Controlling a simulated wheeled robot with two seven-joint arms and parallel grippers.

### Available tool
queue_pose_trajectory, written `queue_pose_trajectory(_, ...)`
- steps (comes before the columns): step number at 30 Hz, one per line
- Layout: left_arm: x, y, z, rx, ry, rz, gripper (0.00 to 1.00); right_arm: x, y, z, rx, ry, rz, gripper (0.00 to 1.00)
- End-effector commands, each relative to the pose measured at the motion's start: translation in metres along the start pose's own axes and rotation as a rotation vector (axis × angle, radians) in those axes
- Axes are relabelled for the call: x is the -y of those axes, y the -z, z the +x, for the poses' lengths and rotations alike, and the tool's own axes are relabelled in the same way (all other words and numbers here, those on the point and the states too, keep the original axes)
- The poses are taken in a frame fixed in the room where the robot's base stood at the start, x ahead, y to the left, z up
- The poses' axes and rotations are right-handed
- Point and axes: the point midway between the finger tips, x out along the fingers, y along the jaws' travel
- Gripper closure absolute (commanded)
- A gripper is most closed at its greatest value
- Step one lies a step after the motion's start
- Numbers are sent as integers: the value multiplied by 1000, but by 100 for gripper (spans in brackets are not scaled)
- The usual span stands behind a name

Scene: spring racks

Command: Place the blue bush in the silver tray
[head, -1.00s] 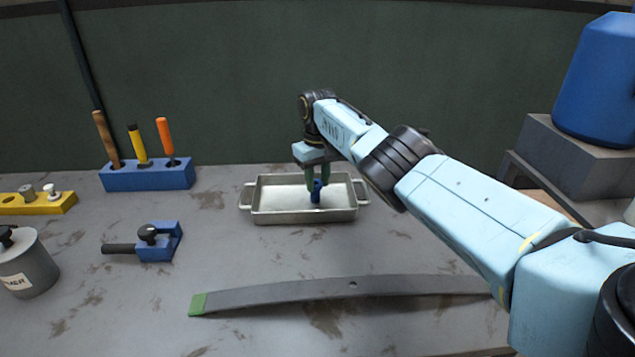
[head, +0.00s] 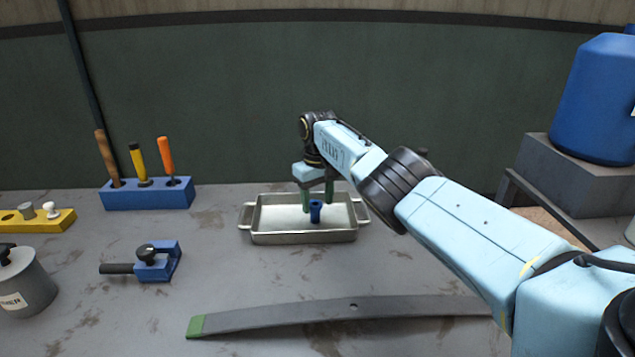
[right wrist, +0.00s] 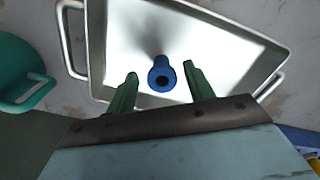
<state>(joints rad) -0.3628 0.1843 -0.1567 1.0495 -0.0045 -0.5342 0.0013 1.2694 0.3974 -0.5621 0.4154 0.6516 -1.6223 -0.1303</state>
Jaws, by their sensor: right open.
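The blue bush (head: 315,211) is a small hollow cylinder with a wider collar. It is inside the silver tray (head: 300,238), near the tray's middle, and looks upright. In the right wrist view the blue bush (right wrist: 161,76) shows its open end between the fingertips, with the pale tray floor around it. My right gripper (head: 317,204) is over the tray, its green fingers spread. In the right wrist view the right gripper (right wrist: 160,80) is open, with a gap on each side of the bush. My left gripper is not in view.
A leaf spring (head: 345,310) with a green end lies in front of the tray. A blue tool holder (head: 148,194) stands at the back left, with a blue clamp-like tool (head: 157,262) before it. A teal mug-like container (right wrist: 25,75) is beside the tray in the wrist view.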

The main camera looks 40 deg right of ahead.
Motion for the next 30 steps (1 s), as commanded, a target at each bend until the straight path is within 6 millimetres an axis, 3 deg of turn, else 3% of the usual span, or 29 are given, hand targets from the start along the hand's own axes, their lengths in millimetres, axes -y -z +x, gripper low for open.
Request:
queue_pose_trajectory(7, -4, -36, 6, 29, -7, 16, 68, 0, 0, -36, -3, 0, 0, 48)
queue_pose_trajectory(12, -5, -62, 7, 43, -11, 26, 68, 0, 1, -75, -4, 1, 0, 48)
queue_pose_trajectory(18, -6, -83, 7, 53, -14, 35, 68, 0, 1, -108, -2, 0, 0, 48)
queue_pose_trajectory(30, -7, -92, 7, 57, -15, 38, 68, 0, 0, -120, 0, 1, 0, 48)
